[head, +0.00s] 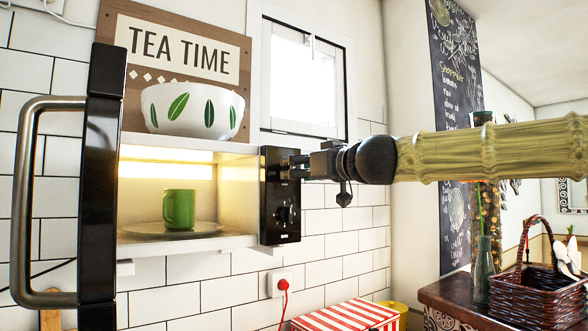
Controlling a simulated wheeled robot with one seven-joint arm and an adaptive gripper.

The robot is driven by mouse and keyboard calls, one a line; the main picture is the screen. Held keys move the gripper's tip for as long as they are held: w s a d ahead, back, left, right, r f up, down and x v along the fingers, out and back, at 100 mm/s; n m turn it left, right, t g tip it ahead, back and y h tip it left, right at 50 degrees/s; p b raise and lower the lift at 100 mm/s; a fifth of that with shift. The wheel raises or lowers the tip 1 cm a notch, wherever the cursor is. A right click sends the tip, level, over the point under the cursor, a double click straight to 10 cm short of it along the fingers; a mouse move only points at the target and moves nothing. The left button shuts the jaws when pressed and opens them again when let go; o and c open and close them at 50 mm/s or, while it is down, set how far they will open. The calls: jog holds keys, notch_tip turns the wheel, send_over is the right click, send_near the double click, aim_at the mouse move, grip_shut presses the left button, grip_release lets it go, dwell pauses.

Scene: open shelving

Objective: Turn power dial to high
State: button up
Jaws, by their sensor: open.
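A microwave with a black control panel (267,225) stands against the tiled wall. A lower dial (284,215) shows plainly on the panel. My gripper (290,167) reaches in from the right, with its fingers at the upper part of the panel, above that dial. The fingers look open. They cover this upper part, so I cannot tell whether a second dial is there or whether they touch it. Inside the lit microwave, a green mug (179,208) stands on a plate (150,230).
The microwave door (100,180) hangs open on the left. A patterned bowl (190,108) sits on top. A red plug (283,284) is in a wall socket below. A striped box (345,317) and a wicker basket (535,294) stand lower right.

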jog(key=shift+x, duration=0.9)
jog(key=shift+w+a, duration=0.2)
jog(key=shift+w, duration=0.05)
jog(key=shift+s+r, duration=0.1)
grip_shut()
